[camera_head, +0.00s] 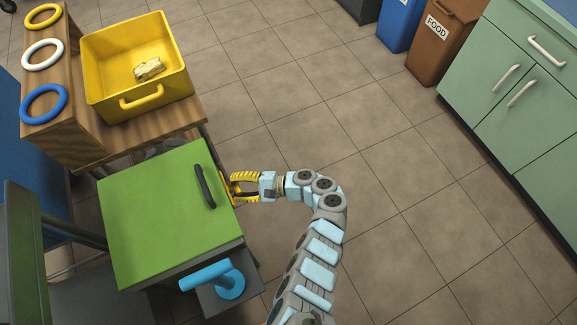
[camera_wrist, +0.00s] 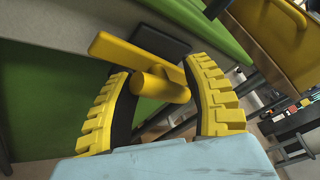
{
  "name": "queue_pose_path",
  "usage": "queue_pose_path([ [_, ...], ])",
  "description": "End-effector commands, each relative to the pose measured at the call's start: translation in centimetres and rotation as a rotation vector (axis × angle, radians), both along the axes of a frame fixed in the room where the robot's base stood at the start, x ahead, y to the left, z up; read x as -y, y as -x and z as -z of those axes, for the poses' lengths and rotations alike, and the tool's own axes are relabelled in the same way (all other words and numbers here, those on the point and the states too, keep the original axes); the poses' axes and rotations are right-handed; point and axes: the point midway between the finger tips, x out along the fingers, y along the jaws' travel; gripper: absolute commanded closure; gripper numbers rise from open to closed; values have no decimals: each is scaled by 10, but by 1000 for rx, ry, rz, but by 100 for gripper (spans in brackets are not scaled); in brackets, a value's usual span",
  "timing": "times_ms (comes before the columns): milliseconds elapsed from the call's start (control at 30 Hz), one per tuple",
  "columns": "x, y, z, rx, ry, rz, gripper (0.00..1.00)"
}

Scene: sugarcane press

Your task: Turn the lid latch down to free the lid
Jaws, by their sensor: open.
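The press has a green lid (camera_head: 150,215) with a black handle (camera_head: 204,186) near its right edge. In the wrist view, the lid latch (camera_wrist: 128,53) is a yellow bar with a round yellow stub (camera_wrist: 160,85), in front of a green surface. My gripper (camera_head: 231,187) is at the right side of the press, beside the handle. In the wrist view my gripper (camera_wrist: 158,69) is open, with one yellow finger on each side of the stub. Whether either finger touches it is unclear. In the head view the latch is mostly hidden by the lid edge and fingers.
A blue crank-like handle (camera_head: 208,275) stands in front of the press. Behind it, a yellow bin (camera_head: 125,50) sits on a wooden table beside a rack with blue, white and yellow rings. Open tiled floor (camera_head: 400,170) lies to the right, before green cabinets (camera_head: 520,90).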

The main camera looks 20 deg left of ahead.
Motion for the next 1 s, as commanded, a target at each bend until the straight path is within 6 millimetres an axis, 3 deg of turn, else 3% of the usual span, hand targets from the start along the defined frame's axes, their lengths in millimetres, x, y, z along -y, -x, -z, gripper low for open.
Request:
queue_pose_path([
  [33, -1, 0, -7, -23, 33, -3, 52],
  [1000, -4, -3, 1, -301, 367, -1, 52],
])
